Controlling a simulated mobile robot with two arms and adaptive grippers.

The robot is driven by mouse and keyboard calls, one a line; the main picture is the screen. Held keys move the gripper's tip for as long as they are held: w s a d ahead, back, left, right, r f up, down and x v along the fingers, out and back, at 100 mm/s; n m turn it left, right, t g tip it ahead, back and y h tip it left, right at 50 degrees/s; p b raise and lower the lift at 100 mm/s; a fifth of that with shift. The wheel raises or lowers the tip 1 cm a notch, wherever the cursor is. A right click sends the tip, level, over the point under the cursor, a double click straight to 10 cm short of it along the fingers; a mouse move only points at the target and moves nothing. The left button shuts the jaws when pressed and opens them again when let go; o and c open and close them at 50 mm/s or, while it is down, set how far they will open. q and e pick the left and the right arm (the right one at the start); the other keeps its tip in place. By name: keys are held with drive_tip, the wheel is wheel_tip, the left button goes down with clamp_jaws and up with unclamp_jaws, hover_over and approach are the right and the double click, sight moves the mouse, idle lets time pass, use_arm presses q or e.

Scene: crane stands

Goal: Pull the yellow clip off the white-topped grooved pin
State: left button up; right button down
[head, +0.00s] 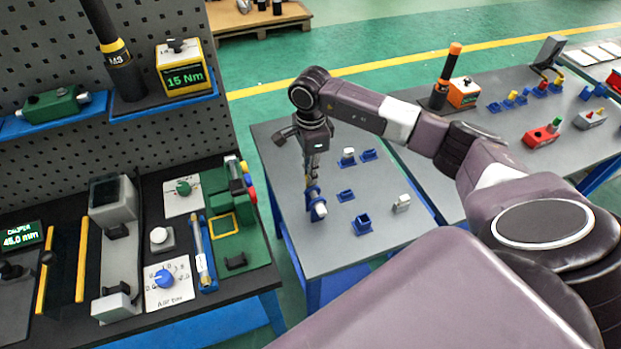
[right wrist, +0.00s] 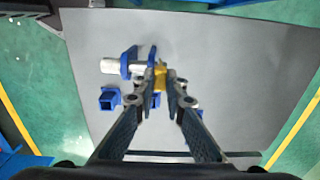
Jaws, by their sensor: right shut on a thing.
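My right gripper (head: 312,178) reaches down to the grey table, its jaws at a blue stand (head: 312,194). In the right wrist view, its fingertips (right wrist: 162,82) are shut on the yellow clip (right wrist: 160,77). The pin lies sideways across the upright blue plates of the stand (right wrist: 128,62); its white top (right wrist: 109,66) sticks out to the left. The white top (head: 319,211) also shows in the head view, toward the near side. The clip sits just right of the plates, around or against the pin; I cannot tell which. The fingers hide part of it. My left gripper is out of view.
Several blue stands are close by, including an empty square one (head: 362,223) and one bearing a white piece (head: 348,155). A black bench (head: 180,235) with tools is at left.

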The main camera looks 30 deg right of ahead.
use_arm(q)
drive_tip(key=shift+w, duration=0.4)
use_arm(e)
drive_tip(key=shift+r, duration=0.15)
drive_tip(key=shift+r+p, duration=0.6)
drive_tip(key=shift+r, duration=0.45)
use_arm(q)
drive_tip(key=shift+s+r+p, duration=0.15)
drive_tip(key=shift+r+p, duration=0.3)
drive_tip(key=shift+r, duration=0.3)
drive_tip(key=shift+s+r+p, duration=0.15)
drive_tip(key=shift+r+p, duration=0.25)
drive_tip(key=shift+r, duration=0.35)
use_arm(e)
drive_tip(key=shift+r, duration=1.65)
